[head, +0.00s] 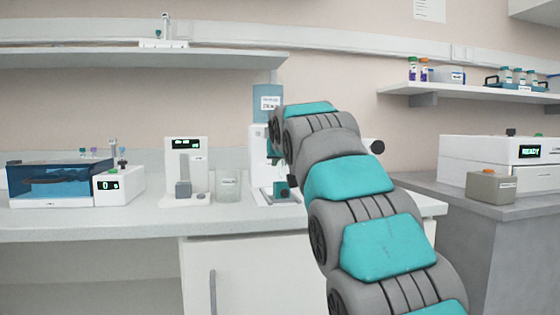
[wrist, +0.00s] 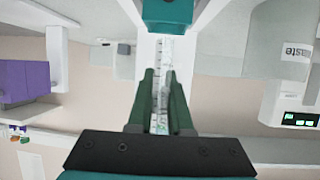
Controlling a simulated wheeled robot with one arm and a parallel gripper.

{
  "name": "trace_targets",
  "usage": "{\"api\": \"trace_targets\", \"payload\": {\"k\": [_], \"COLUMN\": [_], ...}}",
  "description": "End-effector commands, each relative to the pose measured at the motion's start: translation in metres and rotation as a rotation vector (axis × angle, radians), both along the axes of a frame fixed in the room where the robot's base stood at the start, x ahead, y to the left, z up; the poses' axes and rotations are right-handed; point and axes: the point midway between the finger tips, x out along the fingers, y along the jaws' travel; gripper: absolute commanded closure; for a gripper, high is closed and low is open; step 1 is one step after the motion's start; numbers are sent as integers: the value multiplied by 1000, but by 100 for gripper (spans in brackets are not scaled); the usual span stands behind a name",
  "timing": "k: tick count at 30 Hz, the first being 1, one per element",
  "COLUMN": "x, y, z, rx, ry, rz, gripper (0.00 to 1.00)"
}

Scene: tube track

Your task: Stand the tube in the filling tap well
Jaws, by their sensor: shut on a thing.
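The filling tap (head: 258,160) is a white stand on the bench with a blue bottle (head: 267,103) on top. A small teal block (head: 281,188) sits low on it, and a teal block also shows at the top of the wrist view (wrist: 168,12). My gripper (wrist: 160,78) has its green fingers closed on a clear tube (wrist: 163,55) with graduation marks. The tube points toward the teal block; I cannot tell whether they touch. In the head view my arm reaches to the tap and hides the gripper and tube.
A clear waste beaker (head: 228,185) and a white device with a green display (head: 186,165) stand left of the tap. A blue-lidded machine (head: 60,182) is at far left. A grey box (head: 491,187) and a READY machine (head: 500,155) stand right.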

Motion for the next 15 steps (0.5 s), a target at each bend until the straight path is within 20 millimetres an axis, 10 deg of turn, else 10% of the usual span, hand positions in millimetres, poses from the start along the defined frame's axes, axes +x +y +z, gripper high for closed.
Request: {"api": "trace_targets", "payload": {"k": [15], "x": [0], "y": [0], "z": [-5], "rx": [0], "ry": [0], "rz": [0], "gripper": [100]}}
